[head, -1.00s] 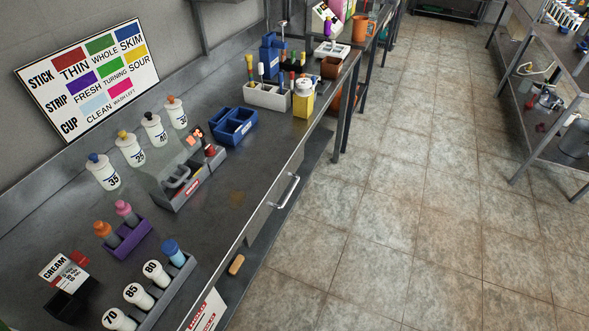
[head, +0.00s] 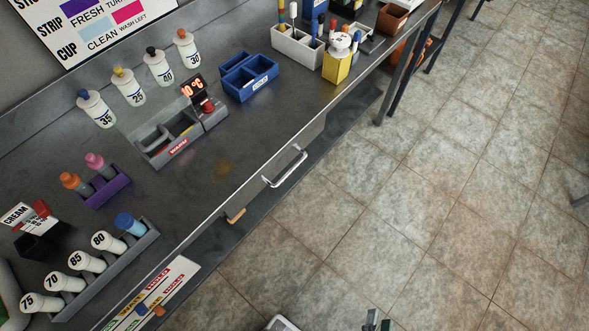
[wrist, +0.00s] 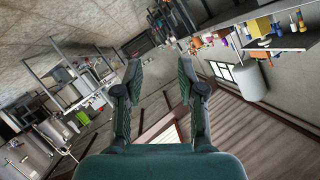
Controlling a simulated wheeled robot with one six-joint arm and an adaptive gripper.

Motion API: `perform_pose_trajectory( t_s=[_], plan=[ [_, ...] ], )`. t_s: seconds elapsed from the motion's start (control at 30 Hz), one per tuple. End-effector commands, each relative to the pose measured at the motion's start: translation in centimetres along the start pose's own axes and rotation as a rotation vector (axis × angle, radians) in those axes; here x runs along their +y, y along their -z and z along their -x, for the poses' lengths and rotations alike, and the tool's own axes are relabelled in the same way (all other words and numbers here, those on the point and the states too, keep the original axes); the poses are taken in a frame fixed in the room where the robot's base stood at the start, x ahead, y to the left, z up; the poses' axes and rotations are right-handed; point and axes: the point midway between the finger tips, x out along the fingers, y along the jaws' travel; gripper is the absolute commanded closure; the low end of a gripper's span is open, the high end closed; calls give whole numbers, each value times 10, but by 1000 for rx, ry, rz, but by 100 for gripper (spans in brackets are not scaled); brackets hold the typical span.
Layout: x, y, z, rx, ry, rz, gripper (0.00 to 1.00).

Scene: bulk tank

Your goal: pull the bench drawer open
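The bench drawer (head: 304,142) is set under the front edge of the steel bench and looks shut, its grey front flush below the top. Its silver bar handle (head: 287,169) stands out toward the aisle. My gripper is open and empty in the wrist view (wrist: 160,82), its two dark green fingers well apart with nothing between them. In the head view only its fingertips (head: 378,321) show at the bottom edge, over the floor, well apart from the handle. I cannot make out the handle in the wrist view.
The bench top (head: 230,150) carries a grey warming unit (head: 180,140), a blue bin (head: 248,78), white bottles and a rack of numbered tubes (head: 105,270). The tiled floor (head: 400,220) before the drawer is clear.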

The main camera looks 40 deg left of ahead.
Motion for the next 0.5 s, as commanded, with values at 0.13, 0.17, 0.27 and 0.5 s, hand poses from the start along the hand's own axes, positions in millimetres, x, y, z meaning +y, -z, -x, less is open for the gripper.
perform_pose_trajectory(
  t_s=[0.13, 0.17, 0.27, 0.5],
  plan=[
    [-27, -18, -59, -83, 107, -154, 61],
    [-35, -21, -69, -104, 129, -184, 61],
    [-62, -32, -103, -177, 202, -282, 61],
    [-152, -50, -168, -386, 387, -491, 61]
  ],
)
